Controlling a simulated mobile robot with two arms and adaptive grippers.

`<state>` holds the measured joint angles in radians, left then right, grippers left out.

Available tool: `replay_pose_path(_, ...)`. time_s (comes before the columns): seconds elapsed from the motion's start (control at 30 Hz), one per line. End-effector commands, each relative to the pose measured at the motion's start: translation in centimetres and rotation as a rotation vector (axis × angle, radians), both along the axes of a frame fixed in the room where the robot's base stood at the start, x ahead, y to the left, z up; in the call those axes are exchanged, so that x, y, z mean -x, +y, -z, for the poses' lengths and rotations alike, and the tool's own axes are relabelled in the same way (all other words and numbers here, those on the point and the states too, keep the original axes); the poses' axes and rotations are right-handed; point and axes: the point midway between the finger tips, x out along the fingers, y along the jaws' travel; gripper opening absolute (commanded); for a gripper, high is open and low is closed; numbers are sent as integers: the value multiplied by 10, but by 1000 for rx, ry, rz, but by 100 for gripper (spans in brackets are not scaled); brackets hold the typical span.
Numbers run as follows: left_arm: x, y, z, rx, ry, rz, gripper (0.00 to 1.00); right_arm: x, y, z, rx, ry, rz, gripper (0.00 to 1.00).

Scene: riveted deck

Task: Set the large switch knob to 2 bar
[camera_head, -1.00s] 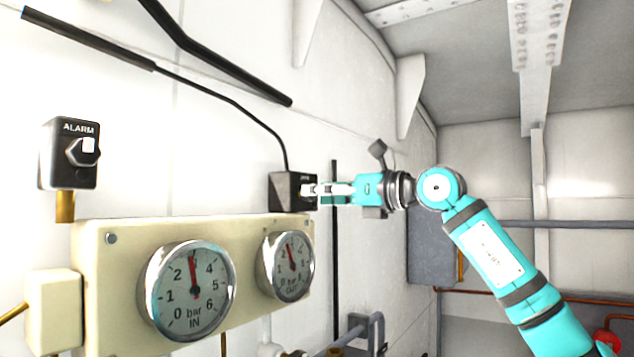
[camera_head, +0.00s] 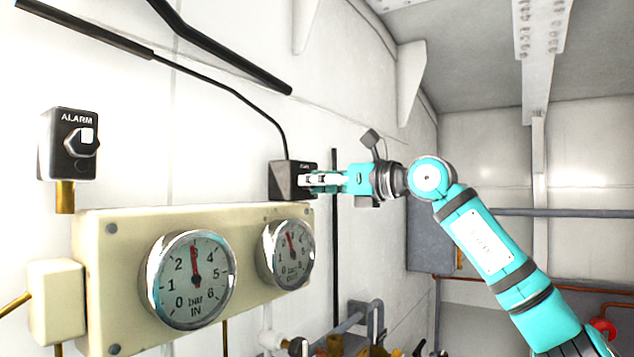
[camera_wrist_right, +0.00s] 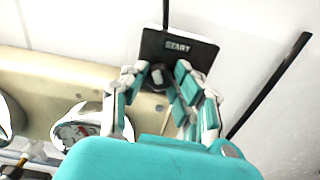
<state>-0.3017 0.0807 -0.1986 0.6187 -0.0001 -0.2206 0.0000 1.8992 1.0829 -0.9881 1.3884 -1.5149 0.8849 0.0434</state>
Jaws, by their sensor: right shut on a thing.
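A black switch box (camera_head: 286,181) is mounted on the white wall above the right end of the gauge panel. The IN gauge (camera_head: 191,280) has a red needle pointing almost straight up, between 2 and 4. The OUT gauge (camera_head: 286,254) needle points up, slightly left. My left gripper is not in view.
A black ALARM box (camera_head: 68,145) with a hexagonal knob is on the wall at left. The cream panel (camera_head: 120,290) bears the gauges. Pipes and valves (camera_head: 350,335) lie below right.

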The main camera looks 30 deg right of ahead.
Motion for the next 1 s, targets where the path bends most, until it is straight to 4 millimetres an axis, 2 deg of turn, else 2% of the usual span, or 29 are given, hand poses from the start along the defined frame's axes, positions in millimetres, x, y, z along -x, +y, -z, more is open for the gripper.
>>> replay_pose_path(0.37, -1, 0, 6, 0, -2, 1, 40, -1, 0, 1, -127, 51, 0, 0)
replay_pose_path(1.0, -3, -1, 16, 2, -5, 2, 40, -1, -1, 1, -661, 272, -1, 0)
